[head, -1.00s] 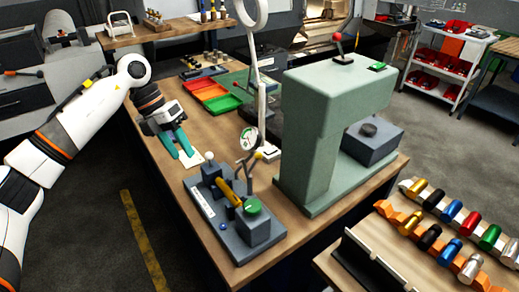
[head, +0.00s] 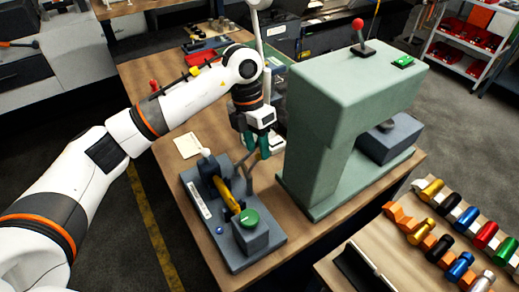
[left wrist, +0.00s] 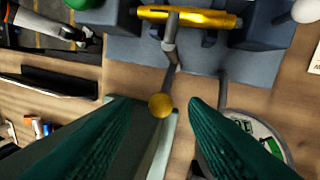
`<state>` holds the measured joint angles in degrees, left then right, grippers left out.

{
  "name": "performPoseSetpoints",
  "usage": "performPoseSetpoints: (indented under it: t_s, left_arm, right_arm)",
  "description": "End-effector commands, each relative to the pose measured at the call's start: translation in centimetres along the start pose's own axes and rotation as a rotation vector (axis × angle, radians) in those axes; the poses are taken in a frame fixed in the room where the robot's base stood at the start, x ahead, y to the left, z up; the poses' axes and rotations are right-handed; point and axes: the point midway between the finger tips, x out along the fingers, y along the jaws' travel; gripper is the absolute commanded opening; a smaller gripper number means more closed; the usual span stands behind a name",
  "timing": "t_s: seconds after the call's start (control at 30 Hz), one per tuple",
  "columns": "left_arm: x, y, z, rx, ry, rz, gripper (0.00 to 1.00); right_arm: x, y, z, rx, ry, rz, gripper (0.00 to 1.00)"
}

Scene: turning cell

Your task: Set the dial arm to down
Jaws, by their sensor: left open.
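A grey bench fixture (head: 190,228) on the wooden bench carries a yellow shaft (head: 229,196), a green knob (head: 249,217) and a white ball knob (head: 205,152). A thin dark forked arm (head: 249,181), seemingly the dial arm, rises at its far right side. In the left wrist view its grey rod (left wrist: 170,76) ends in a yellow ball (left wrist: 160,105), and a round dial (left wrist: 262,138) sits lower right, partly behind a finger. My left gripper (head: 257,153) is open, its green fingers either side of the ball in the wrist picture; contact cannot be told. My right gripper is out of view.
A tall green machine (head: 320,120) with a red-knobbed lever (head: 358,25) stands close right of my left gripper. Coloured cylinders on orange holders (head: 420,231) fill the front right table.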

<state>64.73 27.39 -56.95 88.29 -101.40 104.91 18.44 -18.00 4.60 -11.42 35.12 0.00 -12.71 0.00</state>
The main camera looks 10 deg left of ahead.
Motion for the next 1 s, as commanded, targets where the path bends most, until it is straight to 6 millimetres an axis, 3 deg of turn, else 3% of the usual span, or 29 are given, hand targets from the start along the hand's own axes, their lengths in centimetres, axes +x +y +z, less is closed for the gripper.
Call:
performPoseSetpoints:
  t_s: [0.23, 0.6, 0.67, 0.87, 1.0]
  left_arm:
    - [3.1, 0.1, 0.0, 0.000, -0.001, 0.002, 0.40]
    - [4.0, 0.0, 0.0, 0.000, 0.001, 0.001, 0.40]
    - [4.0, 0.0, 0.0, 0.000, 0.001, 0.001, 0.34]
    - [3.9, 0.0, 0.0, 0.000, 0.001, 0.001, 0.01]
    - [3.9, 0.0, 0.0, 0.000, 0.001, 0.001, 0.00]
  right_arm:
    - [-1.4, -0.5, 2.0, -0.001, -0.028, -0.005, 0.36]
    - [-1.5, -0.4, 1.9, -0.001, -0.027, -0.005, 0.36]
    - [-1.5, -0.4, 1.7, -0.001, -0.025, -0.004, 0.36]
    - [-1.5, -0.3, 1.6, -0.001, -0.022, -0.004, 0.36]
    - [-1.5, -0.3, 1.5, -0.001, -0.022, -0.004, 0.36]
